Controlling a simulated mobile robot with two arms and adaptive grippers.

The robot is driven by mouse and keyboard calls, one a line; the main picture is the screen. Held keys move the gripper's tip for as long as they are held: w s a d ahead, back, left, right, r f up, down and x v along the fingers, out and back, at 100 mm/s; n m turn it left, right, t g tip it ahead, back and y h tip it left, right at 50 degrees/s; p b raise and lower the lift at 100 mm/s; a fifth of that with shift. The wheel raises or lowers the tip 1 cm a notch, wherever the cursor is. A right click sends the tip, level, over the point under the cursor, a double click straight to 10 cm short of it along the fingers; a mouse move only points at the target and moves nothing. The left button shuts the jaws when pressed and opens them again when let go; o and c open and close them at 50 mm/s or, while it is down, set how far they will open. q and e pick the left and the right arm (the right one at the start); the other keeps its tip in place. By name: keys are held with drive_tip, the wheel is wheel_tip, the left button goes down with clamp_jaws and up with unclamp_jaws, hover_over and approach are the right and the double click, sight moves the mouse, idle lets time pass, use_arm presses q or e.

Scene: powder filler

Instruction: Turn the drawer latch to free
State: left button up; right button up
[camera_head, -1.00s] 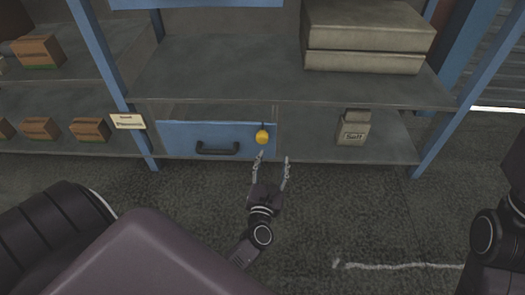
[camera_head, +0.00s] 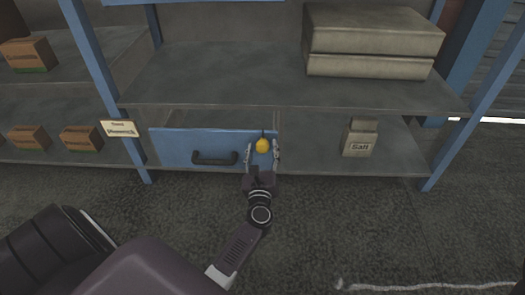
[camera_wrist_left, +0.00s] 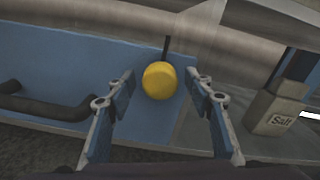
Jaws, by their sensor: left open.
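The drawer latch (camera_head: 262,145) is a yellow round knob at the right end of the blue drawer front (camera_head: 180,143), with a dark thin bar above it. In the left wrist view the latch (camera_wrist_left: 160,80) shows between and just beyond the fingertips. My left gripper (camera_head: 262,150) is open, one finger on each side of the latch; I see no clear contact. It also shows in the left wrist view (camera_wrist_left: 165,90). The drawer has a dark handle (camera_head: 214,158) left of the latch. My right gripper is not in view.
A container labelled Salt (camera_head: 360,139) stands on the lower shelf, right of the drawer. A shelf edge (camera_head: 290,107) runs above the drawer. A sign (camera_head: 119,129) hangs at the left post (camera_head: 100,80). Large boxes (camera_head: 372,42) sit on the upper shelf.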

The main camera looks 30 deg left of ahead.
use_arm(q)
drive_tip(key=shift+w, duration=0.1)
drive_tip(key=c, duration=1.2)
drive_tip(key=shift+o, duration=0.2)
